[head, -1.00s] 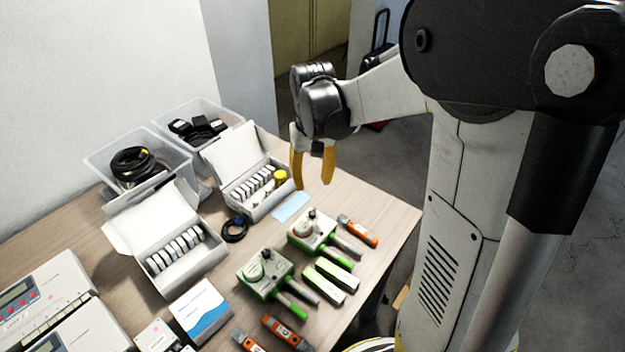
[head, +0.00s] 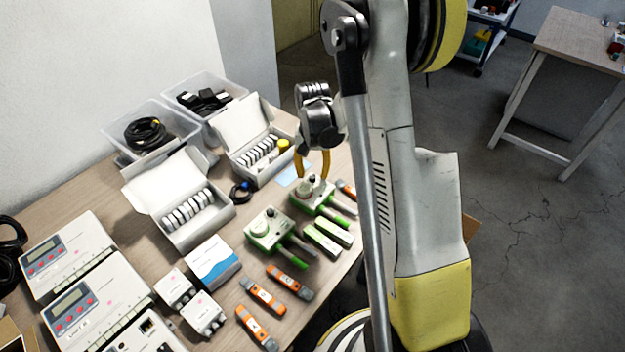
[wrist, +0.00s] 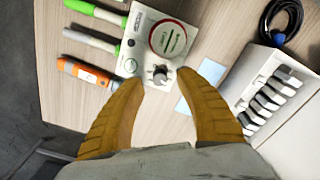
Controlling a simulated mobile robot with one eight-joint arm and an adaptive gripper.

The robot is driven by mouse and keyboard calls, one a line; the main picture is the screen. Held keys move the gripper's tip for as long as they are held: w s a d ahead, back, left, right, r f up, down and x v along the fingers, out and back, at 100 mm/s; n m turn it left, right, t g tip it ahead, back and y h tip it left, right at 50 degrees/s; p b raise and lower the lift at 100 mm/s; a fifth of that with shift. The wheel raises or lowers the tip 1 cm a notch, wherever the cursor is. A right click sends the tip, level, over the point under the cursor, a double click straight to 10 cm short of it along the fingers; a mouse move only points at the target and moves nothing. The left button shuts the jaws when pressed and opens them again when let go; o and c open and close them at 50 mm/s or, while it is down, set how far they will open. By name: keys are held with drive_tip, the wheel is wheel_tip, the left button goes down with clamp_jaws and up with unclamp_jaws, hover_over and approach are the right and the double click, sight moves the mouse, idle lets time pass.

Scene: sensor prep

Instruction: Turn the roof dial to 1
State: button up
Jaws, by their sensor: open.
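Two white-and-green handheld units lie on the table. The far one (head: 313,196) has a round red-rimmed disc and a dark dial knob (wrist: 160,74) with a light pointer mark. The near one (head: 268,230) lies to its left in the head view. I cannot read which is the roof unit. My gripper (head: 312,168) is open and points down over the far unit. In the wrist view its yellow fingers (wrist: 158,82) are spread either side of the knob, apparently still above it. The dial's number is too small to read.
Green-and-white sticks (head: 327,237) and orange tools (head: 263,295) lie near the units. A blue card (wrist: 212,72) and an open box of white discs (head: 262,155) are close beside. Clear bins (head: 150,125) stand at the back, meters (head: 65,255) at the left.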

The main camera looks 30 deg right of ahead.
sight(313, 176)
drive_tip(key=shift+f, duration=0.85)
clamp_jaws()
drive_tip(key=shift+n, duration=1.5)
unclamp_jaws()
wheel_tip(313, 176, up, 12)
